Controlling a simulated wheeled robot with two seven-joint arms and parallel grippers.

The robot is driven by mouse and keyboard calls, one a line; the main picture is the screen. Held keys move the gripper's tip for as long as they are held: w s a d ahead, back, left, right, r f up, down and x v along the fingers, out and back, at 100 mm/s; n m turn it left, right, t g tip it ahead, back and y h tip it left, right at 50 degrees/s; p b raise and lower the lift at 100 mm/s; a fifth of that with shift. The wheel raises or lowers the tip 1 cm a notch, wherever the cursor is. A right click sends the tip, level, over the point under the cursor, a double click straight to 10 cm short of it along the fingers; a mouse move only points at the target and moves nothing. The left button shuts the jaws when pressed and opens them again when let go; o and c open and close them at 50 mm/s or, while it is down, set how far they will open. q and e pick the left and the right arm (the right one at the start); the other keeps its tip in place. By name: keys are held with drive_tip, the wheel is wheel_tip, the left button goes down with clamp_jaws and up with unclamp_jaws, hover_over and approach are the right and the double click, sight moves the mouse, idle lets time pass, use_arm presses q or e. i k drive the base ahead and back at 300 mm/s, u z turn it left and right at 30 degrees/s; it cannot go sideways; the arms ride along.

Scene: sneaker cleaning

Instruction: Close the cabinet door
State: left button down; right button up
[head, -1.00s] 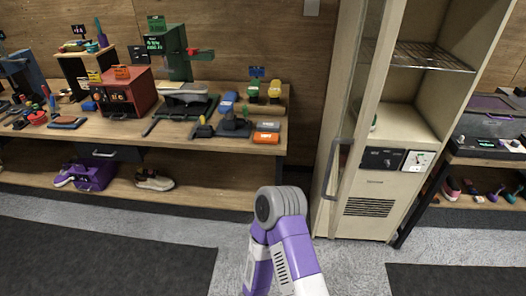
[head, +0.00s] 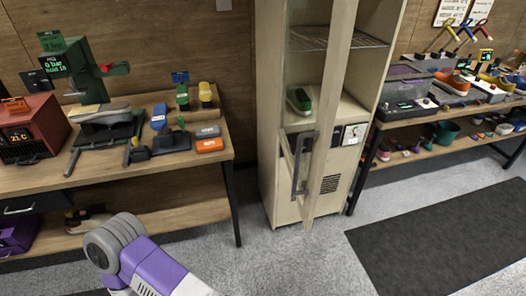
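The tall beige cabinet (head: 363,104) stands in the middle of the head view. Its door (head: 341,122) is open and sticks out toward me, with a beige frame and a see-through panel. A dark vertical handle (head: 303,162) is on the door. A green and white sneaker (head: 299,100) shows through the panel, inside the cabinet, below a wire shelf (head: 325,38). A purple and white link of one of my arms is at the lower left, apart from the cabinet. Neither gripper is in view.
A wooden bench (head: 185,168) with tools, devices and a grey shoe stands left of the cabinet. Another bench (head: 440,116) with shoes and boxes stands right. A dark mat (head: 440,237) lies on the grey floor at the right. Floor before the cabinet is clear.

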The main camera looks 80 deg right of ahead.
sight(344, 12)
drive_tip(key=i, duration=0.35)
drive_tip(key=z, duration=3.1)
